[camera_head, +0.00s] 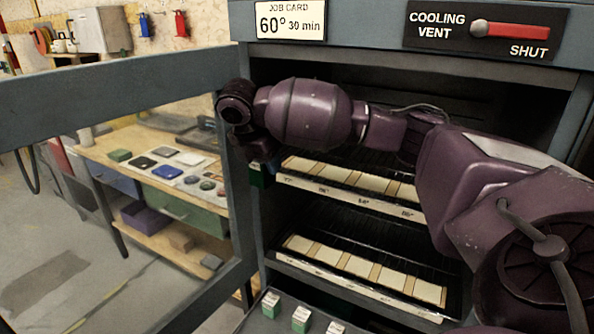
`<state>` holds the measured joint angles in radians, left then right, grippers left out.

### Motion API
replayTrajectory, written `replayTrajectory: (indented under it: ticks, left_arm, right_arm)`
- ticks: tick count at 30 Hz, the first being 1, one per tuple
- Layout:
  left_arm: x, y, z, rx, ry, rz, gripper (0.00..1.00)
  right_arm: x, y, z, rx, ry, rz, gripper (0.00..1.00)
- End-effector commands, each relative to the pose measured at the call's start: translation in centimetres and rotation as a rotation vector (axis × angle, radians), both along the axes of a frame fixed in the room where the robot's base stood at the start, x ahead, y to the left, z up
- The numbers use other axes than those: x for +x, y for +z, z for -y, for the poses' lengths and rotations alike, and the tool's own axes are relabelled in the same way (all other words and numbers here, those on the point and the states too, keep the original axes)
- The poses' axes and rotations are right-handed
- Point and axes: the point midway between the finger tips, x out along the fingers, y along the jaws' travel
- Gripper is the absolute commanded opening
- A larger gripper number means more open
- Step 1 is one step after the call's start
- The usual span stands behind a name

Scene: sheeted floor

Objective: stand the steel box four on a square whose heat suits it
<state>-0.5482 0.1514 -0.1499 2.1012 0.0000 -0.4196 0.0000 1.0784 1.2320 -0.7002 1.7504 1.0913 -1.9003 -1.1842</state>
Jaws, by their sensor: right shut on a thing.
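My right arm reaches from the right across the open oven, and its wrist bends down at the upper shelf's left end. My right gripper (262,158) is small, dark and partly hidden there. It is shut on a small dark green box (257,177), at the left edge of the upper shelf (345,194); I cannot read its number or tell whether it touches the shelf. Pale squares (370,182) line this shelf, with heat labels too small to read surely. A lower shelf (355,288) bears more pale squares (361,267). My left gripper is not in view.
Pale-topped green boxes (301,319) stand in front of the oven. The job card (290,20) reads 60°, 30 min. The cooling vent lever (510,30) is at SHUT. The open oven door (236,190) stands left, before a workbench (150,165).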

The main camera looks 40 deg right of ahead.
Motion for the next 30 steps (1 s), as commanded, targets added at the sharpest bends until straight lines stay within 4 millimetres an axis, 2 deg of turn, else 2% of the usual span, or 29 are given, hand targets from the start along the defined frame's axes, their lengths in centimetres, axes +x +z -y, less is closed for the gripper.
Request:
replayTrajectory:
  ticks: [8, 16, 24, 30]
  left_arm:
    - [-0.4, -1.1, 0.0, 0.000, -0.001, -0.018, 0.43]
    - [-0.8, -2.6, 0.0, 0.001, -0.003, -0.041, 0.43]
    - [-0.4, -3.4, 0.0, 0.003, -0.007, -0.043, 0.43]
    - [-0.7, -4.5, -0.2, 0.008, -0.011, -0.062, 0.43]
  right_arm:
    - [0.8, -0.2, 1.9, -0.004, 0.056, 0.002, 0.16]
    - [2.3, -0.5, 7.4, -0.005, 0.053, -0.002, 0.16]
    - [4.0, -0.6, 13.0, -0.003, 0.052, -0.002, 0.16]
    - [5.0, -0.5, 16.6, -0.004, 0.053, -0.001, 0.16]
